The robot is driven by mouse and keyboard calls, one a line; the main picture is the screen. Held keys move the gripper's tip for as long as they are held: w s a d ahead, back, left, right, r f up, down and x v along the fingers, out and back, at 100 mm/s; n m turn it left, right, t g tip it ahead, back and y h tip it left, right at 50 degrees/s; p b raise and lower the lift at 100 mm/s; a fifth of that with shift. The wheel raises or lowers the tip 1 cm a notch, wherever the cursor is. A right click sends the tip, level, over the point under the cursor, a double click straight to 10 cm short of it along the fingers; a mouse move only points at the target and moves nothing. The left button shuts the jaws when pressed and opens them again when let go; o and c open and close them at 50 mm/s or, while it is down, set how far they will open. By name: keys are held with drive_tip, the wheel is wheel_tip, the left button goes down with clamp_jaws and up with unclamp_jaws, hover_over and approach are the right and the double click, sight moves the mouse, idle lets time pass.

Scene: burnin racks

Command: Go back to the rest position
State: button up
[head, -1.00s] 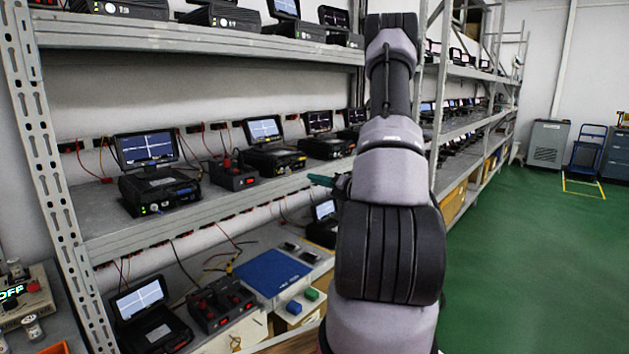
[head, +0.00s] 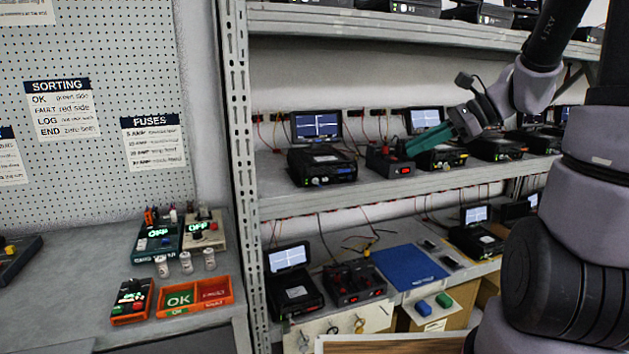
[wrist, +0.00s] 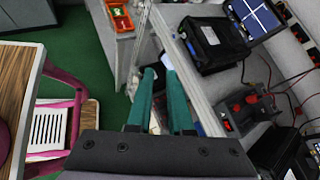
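My gripper (head: 412,149) has teal fingers. In the head view it reaches in from the right, in front of the middle shelf (head: 350,194), with its fingers pointing left and slightly down. Its tips overlap a small black box with a red switch (head: 385,160) in the picture; I cannot tell how far apart they are. In the wrist view the two fingers (wrist: 160,74) stand apart, with nothing held between them. A black unit with a lit screen (wrist: 255,15) shows at the upper right there. No rest position is marked in view.
A perforated rack post (head: 238,150) stands left of the shelves. A blue mat (head: 410,267) lies on the lower shelf. The left bench (head: 75,290) holds orange OK/FAULT trays (head: 195,296). In the wrist view, a pink-framed chair (wrist: 60,125) stands at the left.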

drive_tip(key=s+d+r+n+t+h, duration=0.1)
drive_tip(key=s+r+n+h, duration=0.3)
drive_tip(key=s+n, duration=0.2)
drive_tip(key=s+d+r+n+t+h, duration=0.1)
drive_tip(key=s+r+n+t+h, duration=0.1)
drive_tip(key=s+r+n+h, duration=0.2)
drive_tip(key=s+n, duration=0.2)
drive_tip(key=n, duration=0.2)
drive_tip(key=shift+d+t, duration=0.15)
drive_tip(key=shift+t, duration=0.15)
drive_tip(key=shift+o, duration=0.4)
